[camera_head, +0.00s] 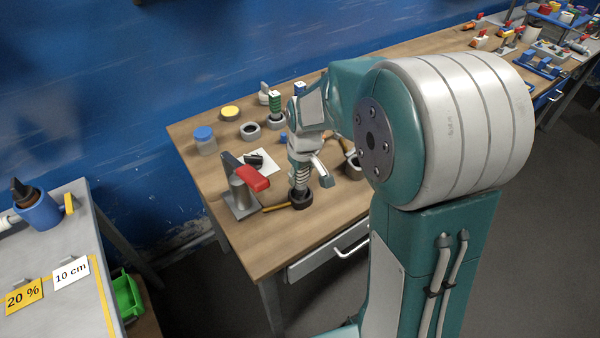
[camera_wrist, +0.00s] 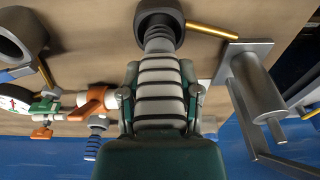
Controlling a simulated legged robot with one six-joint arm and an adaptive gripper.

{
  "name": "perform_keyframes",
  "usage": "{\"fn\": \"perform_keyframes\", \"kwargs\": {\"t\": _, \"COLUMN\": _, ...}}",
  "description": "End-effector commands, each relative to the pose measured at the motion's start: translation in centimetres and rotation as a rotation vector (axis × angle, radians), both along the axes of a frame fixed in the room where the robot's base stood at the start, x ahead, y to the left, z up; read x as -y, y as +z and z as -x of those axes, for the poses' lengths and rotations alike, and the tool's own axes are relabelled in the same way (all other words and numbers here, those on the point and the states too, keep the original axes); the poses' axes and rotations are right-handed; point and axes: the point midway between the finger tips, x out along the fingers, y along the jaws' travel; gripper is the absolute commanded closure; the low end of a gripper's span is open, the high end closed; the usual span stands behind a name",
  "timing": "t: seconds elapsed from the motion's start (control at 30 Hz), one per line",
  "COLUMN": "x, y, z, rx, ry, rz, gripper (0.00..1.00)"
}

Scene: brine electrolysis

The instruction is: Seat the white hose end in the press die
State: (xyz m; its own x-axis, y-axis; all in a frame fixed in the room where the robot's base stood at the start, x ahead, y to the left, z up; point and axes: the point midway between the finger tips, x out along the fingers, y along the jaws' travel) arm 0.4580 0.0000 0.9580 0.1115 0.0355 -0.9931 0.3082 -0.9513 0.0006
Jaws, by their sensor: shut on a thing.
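My gripper (camera_head: 303,158) (camera_wrist: 160,75) is shut on the white hose (camera_wrist: 160,98), a ribbed piece with dark bands. The hose (camera_head: 300,180) stands roughly upright below the gripper. Its narrower ribbed lower end meets a dark round ring with a brass rod, which looks like the press die (camera_head: 301,203). The die also shows in the wrist view (camera_wrist: 142,25). The end's tip is hidden within the ring's outline, and I cannot tell how deep it sits.
A stand with a grey cylinder and red lever (camera_head: 240,188) is just left of the die; its cylinder (camera_wrist: 255,85) shows close in the wrist view. A blue-capped jar (camera_head: 204,139), grey ring (camera_head: 250,131) and dark cup (camera_head: 353,167) are nearby. The wooden table's front (camera_head: 250,240) is clear.

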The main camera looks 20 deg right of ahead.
Motion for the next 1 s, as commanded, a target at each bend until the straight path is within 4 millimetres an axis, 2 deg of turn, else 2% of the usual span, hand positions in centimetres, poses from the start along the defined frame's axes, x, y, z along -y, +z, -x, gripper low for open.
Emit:
{"fn": "perform_keyframes", "kwargs": {"t": 0.57, "x": 0.00, "y": -0.03, "z": 0.01, "rx": 0.000, "ry": 0.000, "rz": 0.000, "gripper": 1.00}}
{"fn": "perform_keyframes", "kwargs": {"t": 1.0, "x": 0.00, "y": -0.92, "z": 0.03, "rx": -0.002, "ry": 0.000, "rz": 0.000, "gripper": 1.00}}
